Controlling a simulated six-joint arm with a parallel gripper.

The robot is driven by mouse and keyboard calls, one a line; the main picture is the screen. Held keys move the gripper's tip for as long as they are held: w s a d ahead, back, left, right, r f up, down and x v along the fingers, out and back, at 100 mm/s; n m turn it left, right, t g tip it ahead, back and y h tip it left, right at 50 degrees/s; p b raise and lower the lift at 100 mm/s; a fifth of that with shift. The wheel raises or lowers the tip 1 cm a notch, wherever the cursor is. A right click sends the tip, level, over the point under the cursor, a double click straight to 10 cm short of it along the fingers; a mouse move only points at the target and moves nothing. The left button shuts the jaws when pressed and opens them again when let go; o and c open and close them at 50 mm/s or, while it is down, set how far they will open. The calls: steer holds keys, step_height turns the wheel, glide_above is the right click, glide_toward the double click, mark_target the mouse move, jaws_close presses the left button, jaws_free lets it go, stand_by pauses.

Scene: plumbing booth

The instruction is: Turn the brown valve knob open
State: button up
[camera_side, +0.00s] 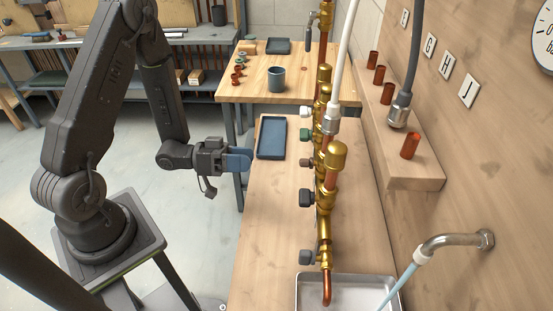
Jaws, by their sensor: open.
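The brown valve knob (307,163) is a small knob on the left side of the upright brass manifold (324,220). It sits below a green knob (304,134) and above a dark grey knob (306,198). My gripper (250,160) has blue fingers and points right, toward the row of knobs. It is open and appears empty, at about the brown knob's height in the picture. A clear gap lies between the fingertips and the brown knob. The knob's exact turn angle is too small to tell.
A white knob (305,111) and a lower dark knob (306,257) share the manifold. A blue tray (272,137) lies on the bench behind my gripper. Hoses hang at the right, and a metal basin (310,283) is at the front. The bench left of the manifold is mostly clear.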

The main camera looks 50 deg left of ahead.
mark_target(306, 163)
steer(key=w+d+m, duration=0.3)
steer(key=m, duration=0.2)
steer(key=w+d+m, duration=0.3)
steer(key=m, duration=0.2)
steer(key=w+d+m, duration=0.3)
steer(key=m, duration=0.2)
steer(key=shift+d, duration=0.15)
steer(key=shift+c, duration=0.3)
jaws_close()
